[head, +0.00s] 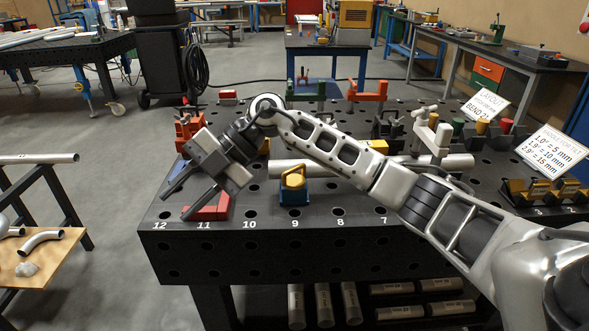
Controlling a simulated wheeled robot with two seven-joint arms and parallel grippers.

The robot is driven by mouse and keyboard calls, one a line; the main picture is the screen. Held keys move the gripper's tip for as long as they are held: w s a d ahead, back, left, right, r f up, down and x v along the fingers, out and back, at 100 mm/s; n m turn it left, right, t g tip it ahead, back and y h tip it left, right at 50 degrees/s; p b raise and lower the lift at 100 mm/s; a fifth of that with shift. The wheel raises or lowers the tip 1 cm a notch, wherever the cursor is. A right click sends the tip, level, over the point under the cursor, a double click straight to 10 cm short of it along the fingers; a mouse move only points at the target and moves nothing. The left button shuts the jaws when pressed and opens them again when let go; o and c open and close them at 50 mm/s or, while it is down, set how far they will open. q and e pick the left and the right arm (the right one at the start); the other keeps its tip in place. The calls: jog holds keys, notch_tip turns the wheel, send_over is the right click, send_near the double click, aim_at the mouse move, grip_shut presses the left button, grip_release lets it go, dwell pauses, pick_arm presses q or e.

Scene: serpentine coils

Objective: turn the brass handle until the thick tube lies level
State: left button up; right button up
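A pale grey thick tube (287,167) lies across the black perforated table; my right arm hides part of its middle, and it shows again at the right (458,161). I cannot tell whether it is exactly level. A brass-yellow handle (294,177) sits on top of a blue block (294,196) near the table's front edge, in front of the tube's left end. My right gripper (176,204) is left of this handle, apart from it. Its fingers are spread, pointing down and left, with nothing seen between them. My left gripper is not in view.
A red block (211,208) lies by the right gripper. Red and green clamps (367,93) stand along the back. Two printed cards (553,150) and yellow-black blocks (541,193) are at the right. My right arm crosses over the table. The front strip beside the numbers is mostly clear.

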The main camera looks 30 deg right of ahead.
jog(key=w+d+r+m+t+h+b, duration=0.1)
jog(key=w+d+r+m+h, duration=0.15)
jog(key=d, duration=0.35)
jog(key=w+d+r+m+h, duration=0.1)
jog(key=d+r+h, duration=0.1)
jog(key=d+h, duration=0.35)
jog(key=m+h, duration=0.3)
jog(key=m, duration=0.2)
send_near(295, 170)
jog(key=shift+n+t, duration=0.25)
jog(key=shift+t, duration=0.15)
jog(key=f, duration=0.5)
jog(key=w+f, duration=0.1)
jog(key=f, duration=0.1)
jog(key=shift+w+a+f, duration=0.1)
jog(key=shift+a+f, duration=0.1)
grip_shut()
